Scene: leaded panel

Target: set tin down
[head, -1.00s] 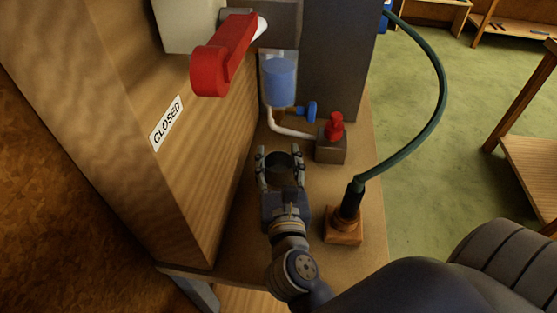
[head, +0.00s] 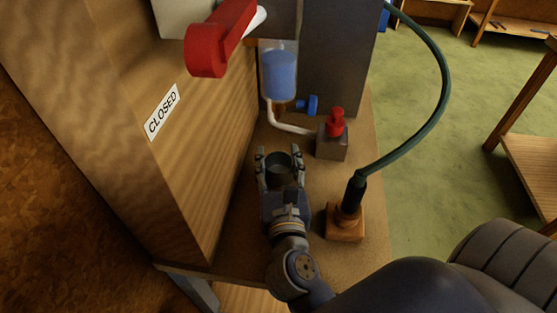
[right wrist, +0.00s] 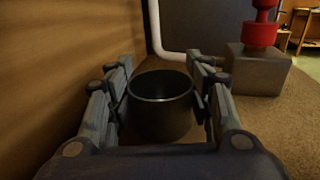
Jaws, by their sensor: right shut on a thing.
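The tin (head: 279,171) is a small dark, open-topped round can, and it looks empty inside. My right gripper (head: 279,166) is shut on it, with one finger on each side. In the right wrist view the tin (right wrist: 160,108) stands upright between the fingers of the gripper (right wrist: 160,100). It is low over the wooden bench top (head: 238,225); I cannot tell whether its base touches the wood. My left gripper is not in view.
A wooden panel with a CLOSED label (head: 162,112) and a red lever (head: 220,40) rises at left. Beyond the tin are a blue container (head: 279,75), a white pipe and a red knob (head: 336,122) on a block. A hose plug (head: 352,195) stands in an orange-brown base at right.

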